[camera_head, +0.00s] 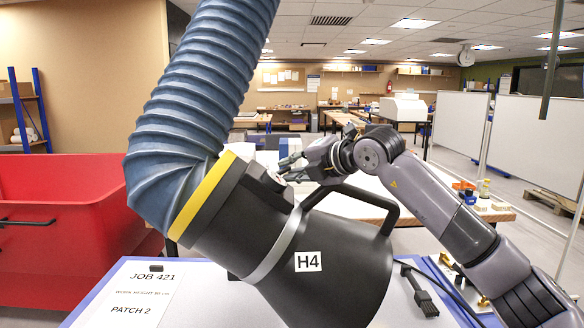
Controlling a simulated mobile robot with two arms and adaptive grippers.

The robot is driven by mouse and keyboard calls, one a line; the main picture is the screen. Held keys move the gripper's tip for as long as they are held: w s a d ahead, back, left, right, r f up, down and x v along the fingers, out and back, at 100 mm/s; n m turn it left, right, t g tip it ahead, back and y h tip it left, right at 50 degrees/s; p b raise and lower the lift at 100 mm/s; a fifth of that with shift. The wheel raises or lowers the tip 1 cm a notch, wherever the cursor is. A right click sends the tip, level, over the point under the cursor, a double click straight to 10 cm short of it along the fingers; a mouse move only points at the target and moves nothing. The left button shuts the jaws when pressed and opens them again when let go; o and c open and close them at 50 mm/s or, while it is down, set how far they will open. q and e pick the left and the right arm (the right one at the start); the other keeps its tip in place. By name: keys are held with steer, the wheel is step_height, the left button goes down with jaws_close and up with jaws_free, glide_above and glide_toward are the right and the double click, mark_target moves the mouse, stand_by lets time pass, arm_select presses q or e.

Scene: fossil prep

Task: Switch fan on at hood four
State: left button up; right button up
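The extraction hood marked H4 (335,275) is a black cone hanging tilted at the centre, with a grey band and a black handle. A yellow ring (203,195) joins it to a thick blue hose. A small dark box with a pale top, likely the fan switch (272,180), sits on the hood's upper side. My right gripper (287,168) comes in from the right, with its fingertips close to this box. I cannot tell whether they touch it, or whether the fingers are open or shut. My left gripper is not in view.
Below the hood, a blue-edged work surface holds a JOB 421 sheet (140,295) and a black brush (420,292). A red bin (60,220) stands at left. Behind my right arm is a table with small jars. White panels (535,135) stand at right.

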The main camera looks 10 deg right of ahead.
jaws_close()
steer(key=shift+a+r, duration=0.1)
steer(key=shift+r, duration=0.1)
steer(key=shift+a+r+n+g+h+p, duration=0.1)
steer(key=shift+r+n+g+h+p, duration=0.2)
steer(key=shift+n+h+p, duration=0.15)
steer(key=shift+w+a+r+n+g+h+p, duration=0.1)
steer(key=shift+a+r+n+g+h+p, duration=0.3)
steer(key=shift+n+g+h+p, duration=0.25)
steer(key=shift+w+a+r+n+g+h+p, duration=0.15)
steer(key=shift+n+h+p, duration=0.1)
steer(key=shift+h, duration=0.15)
steer(key=shift+s+a+r+n+h+p, duration=0.1)
steer(key=shift+a+n+h+p, duration=0.1)
steer(key=shift+h+p, duration=0.15)
steer(key=shift+w+a+r+n+g+h+p, duration=0.1)
steer(key=shift+a+n+h+p, duration=0.1)
steer(key=shift+h, duration=0.25)
steer(key=shift+w+a+n+g+h+p, duration=0.1)
steer(key=shift+a+n+g+h+p, duration=0.15)
steer(key=shift+h, duration=0.35)
steer(key=shift+a+n+g+h+p, duration=0.2)
steer(key=shift+n+h+p, duration=0.1)
steer(key=shift+h, duration=0.3)
